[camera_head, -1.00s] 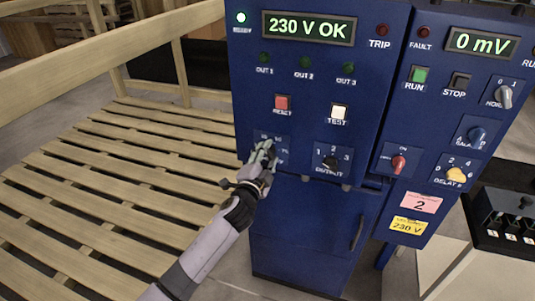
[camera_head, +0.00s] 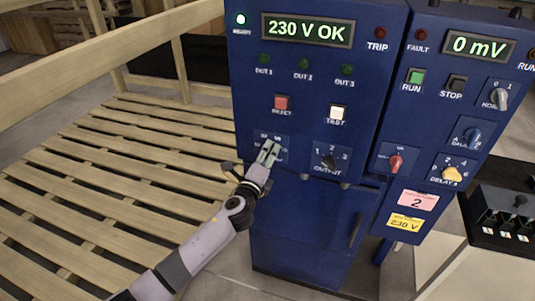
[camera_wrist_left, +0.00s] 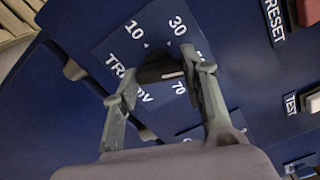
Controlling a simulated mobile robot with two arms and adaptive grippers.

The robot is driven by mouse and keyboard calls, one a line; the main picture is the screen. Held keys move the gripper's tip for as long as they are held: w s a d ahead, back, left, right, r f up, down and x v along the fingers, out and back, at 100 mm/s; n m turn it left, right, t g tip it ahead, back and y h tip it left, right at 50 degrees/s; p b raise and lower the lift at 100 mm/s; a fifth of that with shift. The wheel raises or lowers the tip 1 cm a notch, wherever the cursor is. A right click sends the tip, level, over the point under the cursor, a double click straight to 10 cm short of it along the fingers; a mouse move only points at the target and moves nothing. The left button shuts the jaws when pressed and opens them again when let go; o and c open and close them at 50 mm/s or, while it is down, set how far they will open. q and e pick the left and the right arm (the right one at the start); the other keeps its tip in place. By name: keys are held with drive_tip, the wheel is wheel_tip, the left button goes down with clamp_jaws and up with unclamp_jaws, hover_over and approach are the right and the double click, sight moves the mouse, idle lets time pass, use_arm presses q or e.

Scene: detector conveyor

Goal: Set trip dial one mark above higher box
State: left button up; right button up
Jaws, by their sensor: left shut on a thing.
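The trip dial (camera_wrist_left: 158,72) is a dark knob with a white pointer line on a panel marked TRIP mV. In the left wrist view, the marks 10, 30 and 70 read clearly; a mark between 30 and 70 is mostly hidden by a finger. The pointer line lies toward that hidden part, its exact mark unclear. My left gripper (camera_head: 268,153) is shut on the dial, with a finger on either side in the left wrist view (camera_wrist_left: 166,80). It hides the dial in the head view. My right gripper is not in view. No boxes are recognisable.
The blue cabinet shows 230 V OK (camera_head: 308,29) above the red RESET (camera_head: 281,103) and white TEST (camera_head: 337,113) buttons. The OUTPUT knob (camera_head: 329,161) is right of my gripper. A second display reads 0 mV (camera_head: 477,46). A wooden slatted platform (camera_head: 110,185) is at left.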

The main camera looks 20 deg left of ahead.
use_arm(q)
drive_tip(key=shift+f+m, duration=0.1)
drive_tip(key=shift+m, duration=0.6)
drive_tip(key=o, duration=1.2)
drive_tip(key=shift+c, duration=0.2)
drive_tip(key=s, duration=1.2)
drive_tip(key=shift+a, duration=0.2)
drive_tip(key=shift+f, duration=0.1)
